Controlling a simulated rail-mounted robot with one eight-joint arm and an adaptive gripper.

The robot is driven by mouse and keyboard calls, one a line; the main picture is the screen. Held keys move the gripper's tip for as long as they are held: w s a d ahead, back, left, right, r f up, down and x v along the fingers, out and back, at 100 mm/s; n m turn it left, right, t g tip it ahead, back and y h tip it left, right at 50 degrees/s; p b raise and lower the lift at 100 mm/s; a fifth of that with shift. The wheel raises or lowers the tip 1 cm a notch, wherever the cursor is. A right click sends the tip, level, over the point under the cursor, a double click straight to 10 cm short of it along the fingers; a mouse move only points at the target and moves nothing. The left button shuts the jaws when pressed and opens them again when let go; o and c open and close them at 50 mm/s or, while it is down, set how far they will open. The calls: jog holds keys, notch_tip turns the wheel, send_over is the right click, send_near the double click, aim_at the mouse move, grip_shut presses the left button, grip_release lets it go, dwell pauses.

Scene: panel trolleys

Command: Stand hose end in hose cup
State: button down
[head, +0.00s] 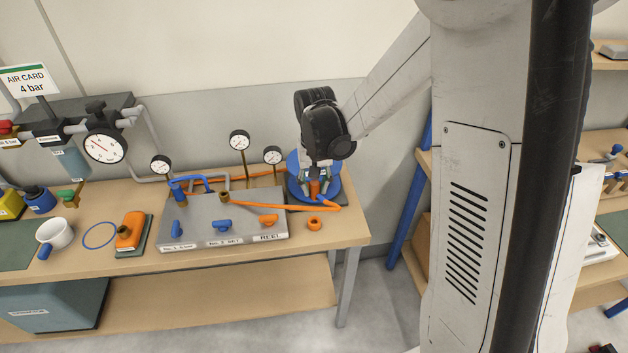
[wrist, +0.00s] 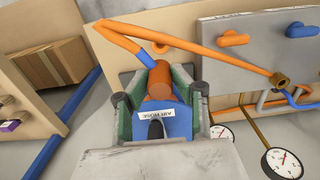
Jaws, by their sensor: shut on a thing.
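An orange cylinder (wrist: 160,82) sits between the fingers of my gripper (wrist: 160,100), which is shut on it. It also shows in the head view (head: 315,188), under my gripper (head: 316,172). An orange hose (wrist: 200,52) bends near it and runs to a brass fitting (wrist: 280,80); whether hose and cylinder join is unclear. In the head view the hose (head: 280,207) lies along the grey block. A blue round base (head: 330,192) labelled AIR HOSE is below the gripper, partly hidden. I cannot tell for sure which part is the hose cup.
A grey block (head: 195,235) with blue and orange knobs stands left of the gripper, with dial gauges (head: 239,140) behind. An orange ring (head: 314,223) lies in front. The bench edge is close on the right.

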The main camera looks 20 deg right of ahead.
jog(key=shift+f+b, duration=0.1)
jog(key=shift+b, duration=0.25)
notch_tip(320, 180, down, 8)
jog(key=b, duration=0.7)
jog(key=shift+f+b, duration=1.2)
jog(key=shift+b, duration=0.65)
dwell(1.4)
jog(key=c, duration=1.4)
grip_release()
jog(key=shift+r, duration=0.1)
jog(key=shift+o, duration=0.2)
jog(key=shift+r+p, duration=2.35)
jog(key=shift+r, duration=1.65)
